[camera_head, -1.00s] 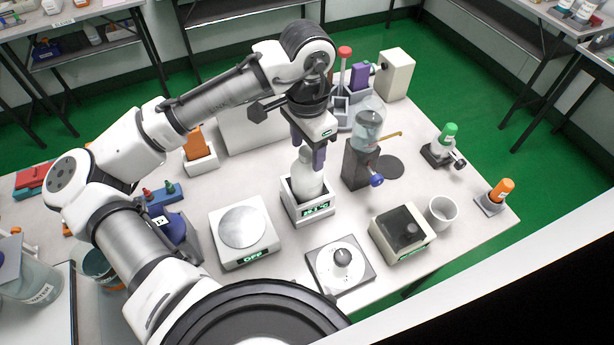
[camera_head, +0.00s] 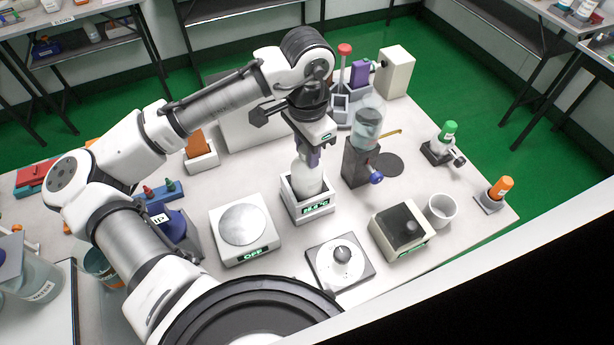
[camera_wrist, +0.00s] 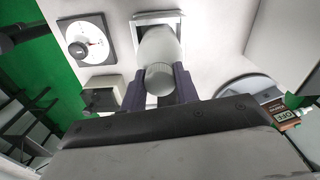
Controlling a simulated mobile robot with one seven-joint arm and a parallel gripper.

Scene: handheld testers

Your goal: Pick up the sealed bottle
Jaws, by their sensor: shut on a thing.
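The sealed bottle (camera_head: 307,179) is white and stands upright in a white box-shaped holder (camera_head: 308,209) with a lit green display. My gripper (camera_head: 312,155) comes down from above and is shut on the bottle's upper part. In the wrist view the bottle (camera_wrist: 158,50) shows with its ribbed cap (camera_wrist: 159,79) between the two dark fingers of my gripper (camera_wrist: 160,88). The bottle's lower part is hidden inside the holder.
A scale (camera_head: 243,229) stands left of the holder, and a dial plate (camera_head: 340,262) in front. A dark-topped box (camera_head: 400,232) and a white cup (camera_head: 440,209) are at the right. A clear vessel on a stand (camera_head: 367,125) is close behind right.

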